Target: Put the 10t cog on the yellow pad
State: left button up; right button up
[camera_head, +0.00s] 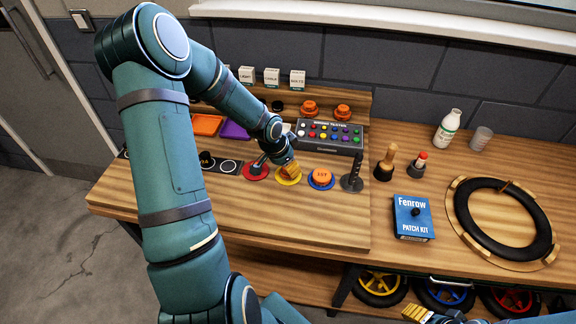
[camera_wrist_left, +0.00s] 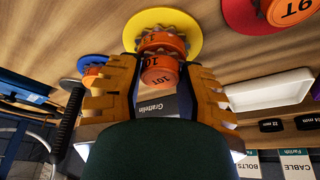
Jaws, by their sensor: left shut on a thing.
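The orange 10t cog (camera_wrist_left: 162,74), with grey teeth at its base, is between the yellow fingers of my left gripper (camera_wrist_left: 160,75). The gripper is shut on its upper part. In the head view my left gripper (camera_head: 289,171) points down over the yellow pad (camera_head: 289,182) and hides the cog. My right gripper (camera_head: 416,314) shows only in part at the bottom edge; its opening is unclear.
A blue pad with an orange 15T cog (camera_head: 321,177) sits right of the yellow pad, with a dark upright post (camera_head: 352,182) beyond. A button box (camera_head: 330,138) stands behind.

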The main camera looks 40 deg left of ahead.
pick_arm(q)
jog(key=shift+r, duration=0.15)
jog(key=shift+f, duration=0.25)
jog(key=o, duration=0.9)
jog(key=shift+r, duration=0.15)
jog(key=shift+r, duration=0.3)
jog(key=p+v, duration=0.3)
jog(key=v, duration=0.8)
jog(key=shift+s+r+p, duration=0.2)
jog(key=shift+r+p, duration=0.05)
jog(key=shift+p, duration=0.15)
